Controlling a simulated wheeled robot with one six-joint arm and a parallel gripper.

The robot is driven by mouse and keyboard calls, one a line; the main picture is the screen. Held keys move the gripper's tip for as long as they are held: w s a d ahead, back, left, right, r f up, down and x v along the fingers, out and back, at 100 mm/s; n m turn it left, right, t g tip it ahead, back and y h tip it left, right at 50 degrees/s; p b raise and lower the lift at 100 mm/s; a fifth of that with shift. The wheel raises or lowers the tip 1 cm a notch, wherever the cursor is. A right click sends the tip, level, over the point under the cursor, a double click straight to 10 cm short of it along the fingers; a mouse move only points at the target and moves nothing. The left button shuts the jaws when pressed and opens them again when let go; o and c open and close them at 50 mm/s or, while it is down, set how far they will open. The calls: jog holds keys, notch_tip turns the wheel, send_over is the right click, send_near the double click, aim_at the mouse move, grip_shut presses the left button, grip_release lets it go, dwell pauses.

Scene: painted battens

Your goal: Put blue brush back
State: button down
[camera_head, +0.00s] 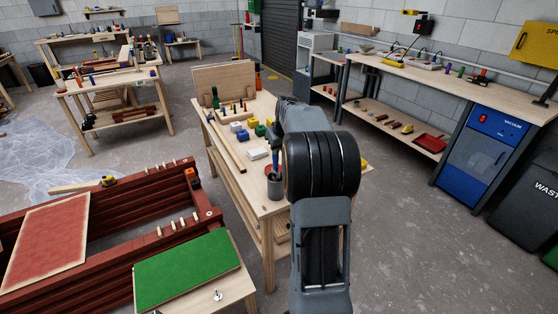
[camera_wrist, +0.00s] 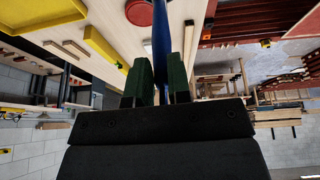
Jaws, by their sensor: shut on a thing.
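The blue brush shows as a narrow upright blue handle (camera_head: 276,164) in the head view, just left of my arm's black joint. My arm hides most of the gripper in the head view.
The middle workbench (camera_head: 241,181) holds blue, green and yellow blocks, a white block (camera_head: 258,153), bottles and a red disc (camera_wrist: 139,12). A green panel (camera_head: 187,268) and dark red battens (camera_head: 120,240) stand at the front left.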

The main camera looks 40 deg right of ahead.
aim_at(277, 164)
jog(key=shift+f, duration=2.4)
jog(key=shift+f, duration=0.2)
jog(key=c, duration=1.1)
grip_release()
jog(key=shift+o, duration=0.2)
